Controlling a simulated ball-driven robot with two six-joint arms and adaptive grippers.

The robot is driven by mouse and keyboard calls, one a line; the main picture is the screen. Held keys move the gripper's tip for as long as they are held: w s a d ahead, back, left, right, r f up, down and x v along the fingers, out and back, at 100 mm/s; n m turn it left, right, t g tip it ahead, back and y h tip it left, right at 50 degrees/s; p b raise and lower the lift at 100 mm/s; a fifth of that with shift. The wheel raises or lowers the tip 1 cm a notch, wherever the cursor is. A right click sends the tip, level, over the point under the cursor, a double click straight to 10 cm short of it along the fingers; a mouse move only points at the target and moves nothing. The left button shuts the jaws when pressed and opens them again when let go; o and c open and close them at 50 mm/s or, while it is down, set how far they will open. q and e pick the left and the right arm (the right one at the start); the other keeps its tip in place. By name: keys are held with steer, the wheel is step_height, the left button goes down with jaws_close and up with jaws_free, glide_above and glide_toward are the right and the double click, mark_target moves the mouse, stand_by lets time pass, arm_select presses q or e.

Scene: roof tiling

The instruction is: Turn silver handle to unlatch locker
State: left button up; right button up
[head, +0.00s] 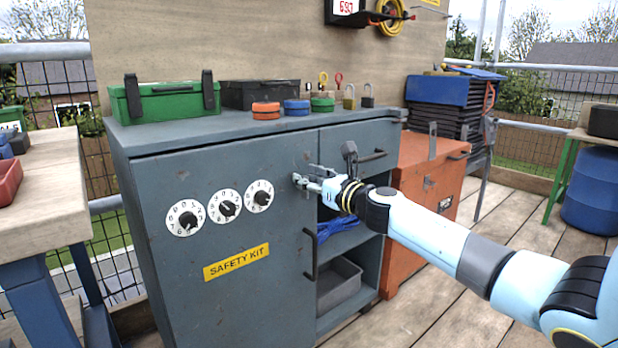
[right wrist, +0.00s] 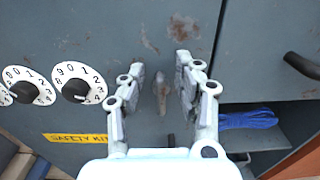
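The grey locker (head: 220,270) carries a yellow "SAFETY KIT" label (head: 236,262) and three white dials (head: 228,206) on its closed door. In the right wrist view, a small silver handle (right wrist: 162,90) stands on the door, between the fingers and apart from both as far as I can see. My right gripper (head: 304,181) is open in front of the door's upper right part; its two fingers also show in the right wrist view (right wrist: 160,92). In the head view the gripper hides most of the handle. My left gripper is not in view.
A black pull handle (head: 310,254) is on the door's right edge. Right of it are a drawer (head: 350,145) and open shelves with blue rope (head: 338,229) and a grey bin (head: 340,286). An orange chest (head: 425,180) stands right of the locker. A workbench (head: 45,190) stands left.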

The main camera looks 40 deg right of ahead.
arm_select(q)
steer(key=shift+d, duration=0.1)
arm_select(e)
jaws_close()
steer(key=shift+s+d+m, duration=0.1)
steer(key=shift+m, duration=0.2)
steer(key=shift+d+f+m, duration=0.1)
steer(key=shift+d+m, duration=0.1)
steer(key=shift+m, duration=0.7)
steer(key=m, duration=0.2)
steer(key=shift+d+f+m, duration=0.1)
steer(key=shift+d+m, duration=0.15)
steer(key=shift+m, duration=0.05)
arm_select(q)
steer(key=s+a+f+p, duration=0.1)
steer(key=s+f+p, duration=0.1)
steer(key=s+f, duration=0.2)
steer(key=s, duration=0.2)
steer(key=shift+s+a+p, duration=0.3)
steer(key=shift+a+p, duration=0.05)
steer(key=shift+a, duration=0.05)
arm_select(e)
steer(key=m, duration=0.4)
steer(key=d+f+m, duration=0.1)
steer(key=m, duration=0.3)
steer(key=f+m, duration=0.1)
steer(key=m, duration=0.4)
steer(key=shift+w+d+f, duration=0.1)
steer(key=shift+w+d, duration=0.1)
steer(key=shift+w, duration=0.05)
